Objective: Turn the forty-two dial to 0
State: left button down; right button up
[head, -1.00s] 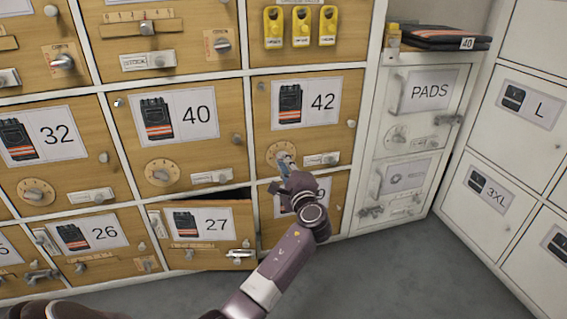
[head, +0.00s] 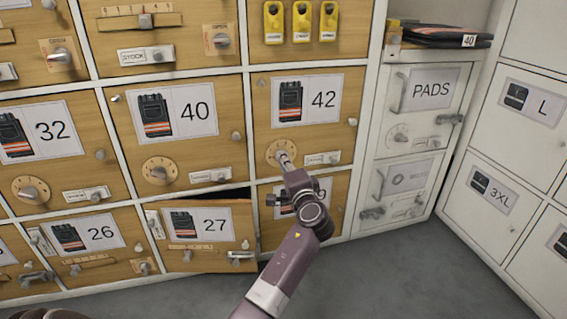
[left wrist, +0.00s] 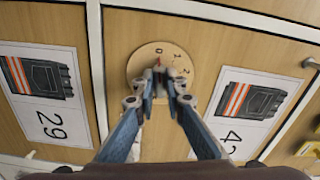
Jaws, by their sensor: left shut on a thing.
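The forty-two dial is a round tan disc (head: 273,153) on the wooden door marked 42 (head: 303,98), below its label. In the left wrist view the dial (left wrist: 137,72) shows sideways, with 0 at its top and 1 and 2 to the right. My left gripper (head: 285,158) is at the dial, shut on its knob; the fingers (left wrist: 161,86) hide most of the knob. A small reddish mark shows between the fingertips, close below the 0, and seems to point at it. My right gripper is not in view.
The door marked 27 (head: 212,229) stands slightly open, left of my arm. A stock latch (head: 322,158) sits right of the dial. Similar dials are on doors 40 (head: 160,171) and 32 (head: 31,189). Grey floor (head: 390,275) is clear at the right.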

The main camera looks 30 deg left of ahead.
pick_arm(q)
jog(key=shift+f, duration=0.1)
jog(key=c, duration=2.1)
grip_release()
jog(key=shift+o, duration=0.6)
jog(key=v, duration=1.2)
